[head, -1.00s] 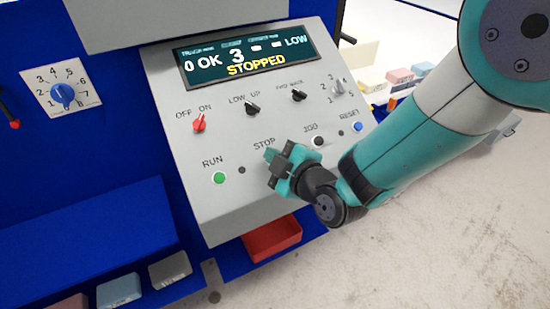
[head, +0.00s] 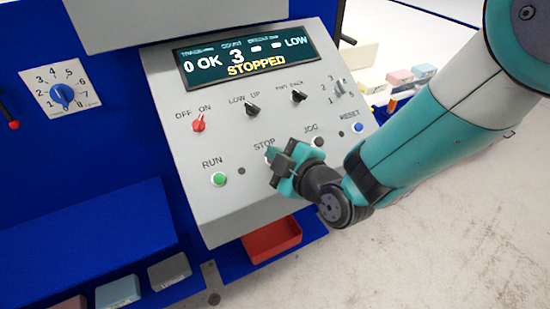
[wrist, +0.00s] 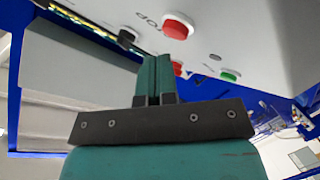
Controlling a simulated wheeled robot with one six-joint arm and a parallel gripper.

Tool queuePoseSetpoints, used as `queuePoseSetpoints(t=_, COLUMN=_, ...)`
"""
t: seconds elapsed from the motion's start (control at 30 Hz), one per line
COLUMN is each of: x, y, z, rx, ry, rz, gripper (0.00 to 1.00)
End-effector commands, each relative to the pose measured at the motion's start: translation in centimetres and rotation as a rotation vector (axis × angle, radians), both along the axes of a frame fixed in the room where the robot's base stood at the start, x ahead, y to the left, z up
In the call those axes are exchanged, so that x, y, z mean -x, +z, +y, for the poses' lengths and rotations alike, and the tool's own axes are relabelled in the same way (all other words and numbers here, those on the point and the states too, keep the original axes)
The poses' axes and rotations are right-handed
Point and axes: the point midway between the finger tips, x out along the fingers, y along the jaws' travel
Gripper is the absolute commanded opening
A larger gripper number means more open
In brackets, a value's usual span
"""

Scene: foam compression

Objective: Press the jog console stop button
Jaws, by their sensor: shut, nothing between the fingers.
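The jog console (head: 225,125) is a sloped grey panel with a dark display (head: 245,60) reading "STOPPED". The STOP label (head: 264,146) sits above my gripper (head: 272,154), which hides the stop button in the head view. In the wrist view the red round stop button (wrist: 177,26) stands out of the panel beside its upside-down label. My gripper's teal fingers (wrist: 154,58) are shut with nothing between them. Their tips appear just short of the button in the picture; a gap to it seems to remain, but its depth is hard to judge.
A green RUN button (head: 219,178) is left of my gripper; a black JOG button (head: 317,141) and blue RESET button (head: 358,126) are to its right. A red OFF/ON switch (head: 199,123) and black knobs are above. A red tray (head: 272,240) sits below the console.

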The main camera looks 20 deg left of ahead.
Motion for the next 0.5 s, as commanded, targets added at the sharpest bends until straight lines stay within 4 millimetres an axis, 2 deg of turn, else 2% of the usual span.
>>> queuePoseSetpoints(t=0.27, x=0.1, y=0.1, z=-0.1, rx=0.000, ry=0.000, rz=0.000, gripper=0.00)
queuePoseSetpoints(t=0.5, x=0.8, y=2.1, z=-0.9, rx=-0.001, ry=-0.001, rz=-0.001, gripper=0.00)
